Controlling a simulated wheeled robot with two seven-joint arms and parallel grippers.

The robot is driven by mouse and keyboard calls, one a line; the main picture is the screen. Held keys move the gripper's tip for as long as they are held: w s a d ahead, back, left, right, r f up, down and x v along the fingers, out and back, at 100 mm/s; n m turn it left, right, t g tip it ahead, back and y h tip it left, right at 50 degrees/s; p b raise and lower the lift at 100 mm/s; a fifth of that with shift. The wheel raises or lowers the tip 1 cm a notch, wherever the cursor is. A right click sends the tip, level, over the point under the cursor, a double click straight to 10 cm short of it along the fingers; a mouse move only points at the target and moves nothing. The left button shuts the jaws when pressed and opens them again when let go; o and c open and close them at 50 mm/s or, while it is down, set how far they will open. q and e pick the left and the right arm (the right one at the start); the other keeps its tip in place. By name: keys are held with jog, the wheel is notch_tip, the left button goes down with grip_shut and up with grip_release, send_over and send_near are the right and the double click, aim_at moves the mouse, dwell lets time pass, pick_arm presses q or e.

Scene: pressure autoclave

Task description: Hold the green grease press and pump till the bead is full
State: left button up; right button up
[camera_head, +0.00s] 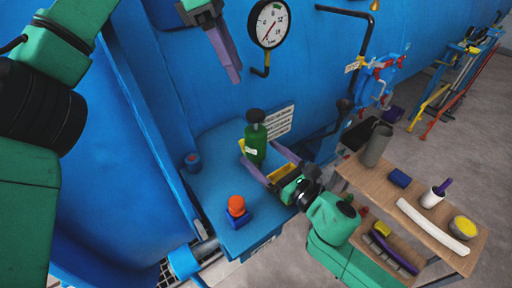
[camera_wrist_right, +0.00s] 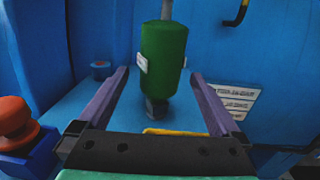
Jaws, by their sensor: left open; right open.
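The green grease press (camera_head: 255,142) stands upright on the blue ledge (camera_head: 215,160), with a black knob on top and a pale label. In the right wrist view the green press (camera_wrist_right: 163,55) shows a grey rod above and a black part below; its top is cut off. My right gripper (camera_head: 265,162) is open, its two purple fingers on either side of the press, with gaps visible in the wrist view. My left gripper (camera_head: 232,68) hangs open and empty, higher up beside the gauge. I cannot make out a bead in either view.
A red-orange knob on a blue block (camera_head: 237,207) sits at the ledge's front. A small blue-and-red button (camera_head: 192,160) is further left. A pressure gauge (camera_head: 270,24) is on the blue vessel. A wooden bench (camera_head: 380,185) with a grey cylinder (camera_head: 376,145) and other items stands right.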

aim_at(263, 154)
jog(key=x, duration=0.3)
jog(key=shift+w+a, duration=0.25)
jog(key=shift+w, duration=0.2)
jog(key=shift+s, duration=0.1)
jog(key=shift+c, duration=0.3)
jog(key=c, duration=0.5)
jog(key=shift+s+d, duration=0.1)
jog(key=c, duration=1)
grip_shut()
